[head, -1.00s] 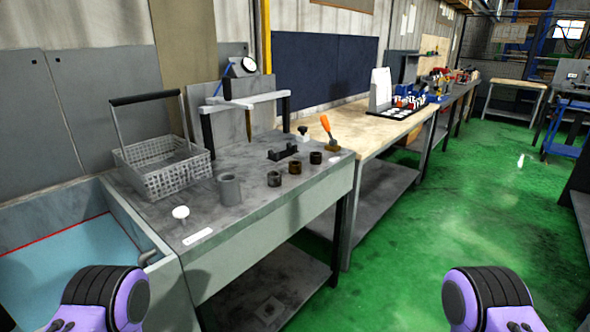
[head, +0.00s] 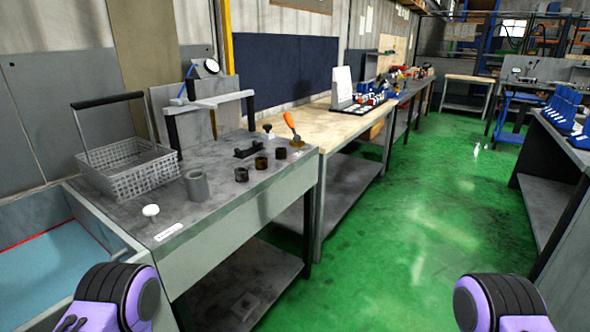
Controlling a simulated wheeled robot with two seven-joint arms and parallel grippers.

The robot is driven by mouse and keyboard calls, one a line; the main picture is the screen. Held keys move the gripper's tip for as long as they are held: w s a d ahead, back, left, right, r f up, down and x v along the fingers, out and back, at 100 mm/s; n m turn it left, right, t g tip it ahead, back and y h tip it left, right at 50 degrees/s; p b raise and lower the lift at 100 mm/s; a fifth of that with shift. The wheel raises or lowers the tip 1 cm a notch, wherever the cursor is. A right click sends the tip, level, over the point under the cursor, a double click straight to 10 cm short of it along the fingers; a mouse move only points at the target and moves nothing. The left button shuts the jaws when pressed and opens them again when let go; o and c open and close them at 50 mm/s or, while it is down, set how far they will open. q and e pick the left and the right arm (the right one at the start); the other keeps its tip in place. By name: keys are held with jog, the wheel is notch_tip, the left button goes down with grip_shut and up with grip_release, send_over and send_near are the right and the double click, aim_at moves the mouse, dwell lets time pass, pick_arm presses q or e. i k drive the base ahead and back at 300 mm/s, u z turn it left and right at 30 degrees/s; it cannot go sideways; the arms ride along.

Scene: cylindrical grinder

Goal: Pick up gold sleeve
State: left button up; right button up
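A row of small dark sleeves stands on the grey workbench (head: 215,215): a near one (head: 241,175), a middle one (head: 261,162) with a brownish tint, and a far one (head: 281,153). None looks clearly gold at this size; the middle one is the most brown. A larger grey cylinder (head: 196,185) stands left of them. Only my purple and black arm parts show at the bottom left and bottom right corners. Neither gripper is in view, and no arm touches the bench things.
A wooden bench (head: 310,124) stands beyond. The green floor (head: 410,230) is clear towards a bench at right (head: 550,170).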

aim_at(261, 163)
jog(key=u, duration=0.45)
jog(key=k, duration=0.2)
jog(key=z, duration=1.75)
jog(key=i, duration=0.9)
jog(key=u, duration=0.9)
jog(key=i, duration=0.7)
jog(key=u, duration=0.65)
